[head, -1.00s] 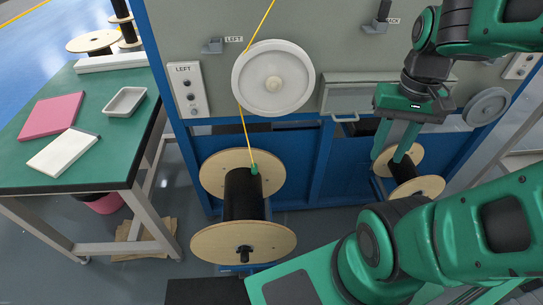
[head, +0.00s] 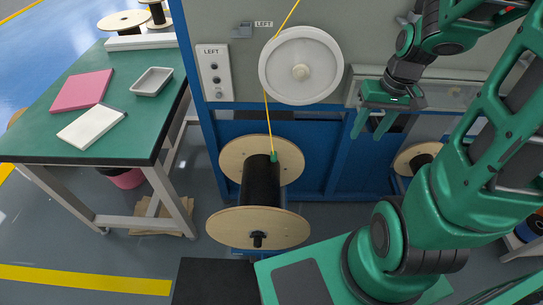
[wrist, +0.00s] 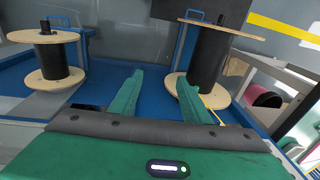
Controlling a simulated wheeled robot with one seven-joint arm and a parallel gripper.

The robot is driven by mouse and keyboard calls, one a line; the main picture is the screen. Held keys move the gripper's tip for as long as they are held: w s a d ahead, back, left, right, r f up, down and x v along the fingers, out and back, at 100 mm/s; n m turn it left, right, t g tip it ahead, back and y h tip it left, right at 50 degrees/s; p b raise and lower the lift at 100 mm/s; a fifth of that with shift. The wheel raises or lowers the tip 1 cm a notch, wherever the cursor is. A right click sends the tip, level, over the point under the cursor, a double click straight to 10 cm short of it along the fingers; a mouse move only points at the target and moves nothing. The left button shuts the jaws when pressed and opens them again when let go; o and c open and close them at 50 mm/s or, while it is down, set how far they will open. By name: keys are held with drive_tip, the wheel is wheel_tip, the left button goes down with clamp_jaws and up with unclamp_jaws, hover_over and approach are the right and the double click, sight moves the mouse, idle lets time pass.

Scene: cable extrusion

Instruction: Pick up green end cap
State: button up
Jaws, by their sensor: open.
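The green end cap (head: 274,157) is small and sits at the lower end of the yellow cable (head: 269,121), at the top of the left spool's black core (head: 260,185). My gripper (head: 363,140) is open and empty, in front of the blue panel, to the right of the cap and apart from it. In the wrist view my gripper (wrist: 160,78) shows two spread green fingers. The right finger overlaps the spool with the yellow cable (wrist: 213,108) beside it. I cannot make out the cap in the wrist view.
The left spool has wooden flanges (head: 258,228). A white pulley wheel (head: 325,80) guides the cable above it. A second spool (head: 415,157) stands at the right, partly behind my arm. A green table (head: 110,143) with a tray (head: 152,81) is at the left.

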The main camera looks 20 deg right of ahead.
drive_tip(key=w+a+f+n+t+y, duration=0.1)
drive_tip(key=w+a+f+t+y, duration=0.3)
drive_tip(key=w+f, duration=0.85)
drive_tip(key=m+t+y, duration=0.1)
drive_tip(key=m+t, duration=0.1)
drive_tip(key=m, duration=0.1)
approach(276, 157)
drive_tip(key=x, duration=0.9)
drive_tip(key=shift+w, duration=0.15)
drive_tip(key=shift+c, duration=0.3)
clamp_jaws()
